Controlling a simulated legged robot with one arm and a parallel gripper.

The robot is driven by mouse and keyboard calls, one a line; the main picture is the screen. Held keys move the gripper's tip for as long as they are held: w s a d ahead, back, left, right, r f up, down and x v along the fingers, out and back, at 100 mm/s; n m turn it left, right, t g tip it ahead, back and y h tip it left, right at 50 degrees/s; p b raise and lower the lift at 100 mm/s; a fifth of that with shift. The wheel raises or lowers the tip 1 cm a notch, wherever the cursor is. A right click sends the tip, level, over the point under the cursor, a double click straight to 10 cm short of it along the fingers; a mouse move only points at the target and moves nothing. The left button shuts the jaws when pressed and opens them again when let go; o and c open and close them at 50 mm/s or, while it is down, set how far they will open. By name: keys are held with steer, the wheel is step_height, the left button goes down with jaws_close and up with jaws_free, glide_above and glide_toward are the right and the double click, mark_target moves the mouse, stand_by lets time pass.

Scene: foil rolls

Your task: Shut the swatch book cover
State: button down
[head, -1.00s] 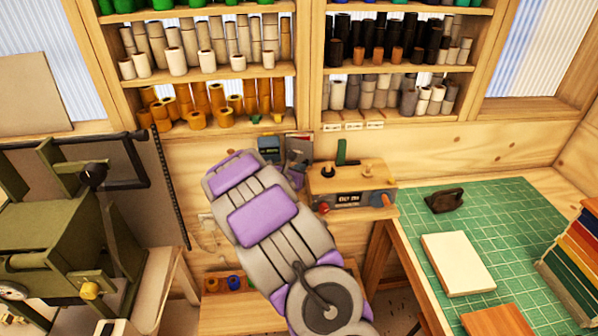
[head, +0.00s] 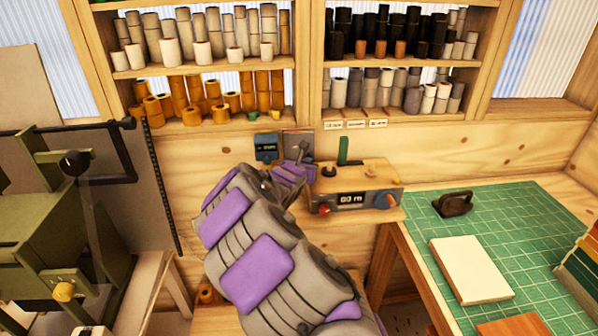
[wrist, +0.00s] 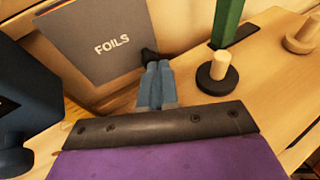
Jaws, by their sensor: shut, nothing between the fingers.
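The swatch book (head: 298,140) is a small grey panel at the back of the wooden bench, against the wall. In the wrist view its grey cover (wrist: 92,38), lettered FOILS, stands raised and tilted. How far it is open is hard to tell. My gripper (wrist: 151,58) is shut and empty, with its dark fingertips close to the cover's lower right edge. I cannot tell whether they touch it. In the head view my gripper (head: 302,156) is just in front of the book, and my arm hides part of the bench.
A dark blue device (head: 266,148) stands left of the book. A wooden box with a display (head: 352,195) and a green upright piece (head: 343,151) stand to the right. In the wrist view a wooden peg on a black base (wrist: 217,76) stands close right of my fingers.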

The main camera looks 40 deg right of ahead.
steer(key=shift+w+d+r, duration=0.1)
steer(key=shift+w+d, duration=0.1)
steer(key=shift+d, duration=0.3)
stand_by(0.4)
